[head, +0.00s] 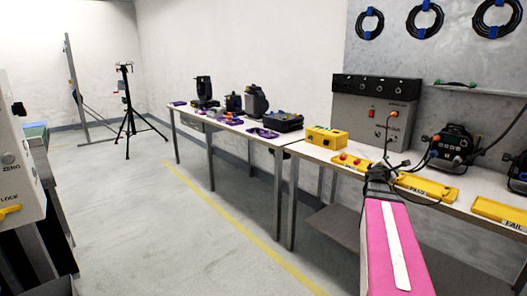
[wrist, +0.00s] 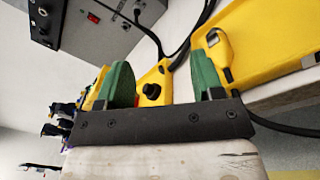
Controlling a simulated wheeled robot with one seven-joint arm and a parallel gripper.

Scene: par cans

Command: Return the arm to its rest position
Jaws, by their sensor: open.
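My arm, with a pink cover and white strip, reaches from the bottom of the head view toward the workbench. My gripper (head: 380,172) is at its far end, small and dark, over the bench's front edge beside the yellow PASS tray (head: 428,187). In the wrist view my gripper (wrist: 163,78) shows two green finger pads standing well apart. The gap holds nothing gripped; a yellow part with a black knob (wrist: 151,91) shows beyond it. The head view does not show the finger gap clearly.
The bench (head: 462,206) carries a grey tester box (head: 372,122), a yellow control box (head: 327,138), a black par can (head: 453,148) and a yellow FAIL tray (head: 502,214). Cables lie near my gripper. A tripod (head: 127,105) stands far left. The floor (head: 150,230) left of the benches is clear.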

